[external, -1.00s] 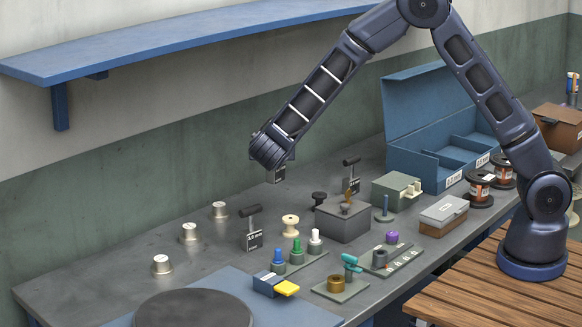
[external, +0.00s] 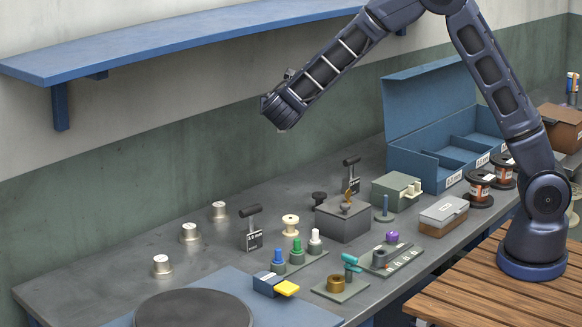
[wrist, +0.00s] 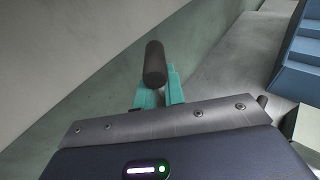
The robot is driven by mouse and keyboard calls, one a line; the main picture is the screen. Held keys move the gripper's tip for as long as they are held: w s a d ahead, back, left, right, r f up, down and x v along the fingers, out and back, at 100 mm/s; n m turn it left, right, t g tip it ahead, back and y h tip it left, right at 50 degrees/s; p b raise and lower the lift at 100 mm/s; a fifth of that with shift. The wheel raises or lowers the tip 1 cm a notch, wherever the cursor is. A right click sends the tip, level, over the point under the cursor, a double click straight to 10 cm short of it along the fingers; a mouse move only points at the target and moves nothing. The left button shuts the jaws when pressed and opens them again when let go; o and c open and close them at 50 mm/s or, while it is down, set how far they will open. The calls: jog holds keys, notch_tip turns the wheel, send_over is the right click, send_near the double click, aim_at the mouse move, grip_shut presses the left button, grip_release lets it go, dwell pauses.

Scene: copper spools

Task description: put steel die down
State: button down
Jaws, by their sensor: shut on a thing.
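My gripper (wrist: 160,90) shows its teal fingers in the wrist view, closed around the steel die (wrist: 154,63). Only the die's dark, round handle shows there, standing up between the fingers; its plate is hidden. In the external view my wrist is raised well above the back of the bench, near the wall, and hides the fingers and nearly all of the held die. Two similar labelled dies with dark T-handles stand on the bench: one at the left middle (external: 252,240), one behind the grey block (external: 351,180).
Three silvery spools (external: 190,233) stand along the bench's left. A cream spool (external: 290,224), grey block (external: 343,222), and blue, green and white-topped pegs (external: 296,252) crowd the middle. An open blue box (external: 425,165) stands at the back right. The bench's back left is clear.

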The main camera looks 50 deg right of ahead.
jog(key=d, duration=0.1)
jog(key=w+d, duration=0.1)
jog(key=d, duration=0.1)
jog(key=shift+w+t, duration=0.2)
jog(key=shift+t, duration=0.2)
jog(key=f, duration=2)
jog(key=shift+w+d, duration=0.1)
jog(key=shift+d, duration=0.1)
jog(key=c, duration=1.5)
grip_release()
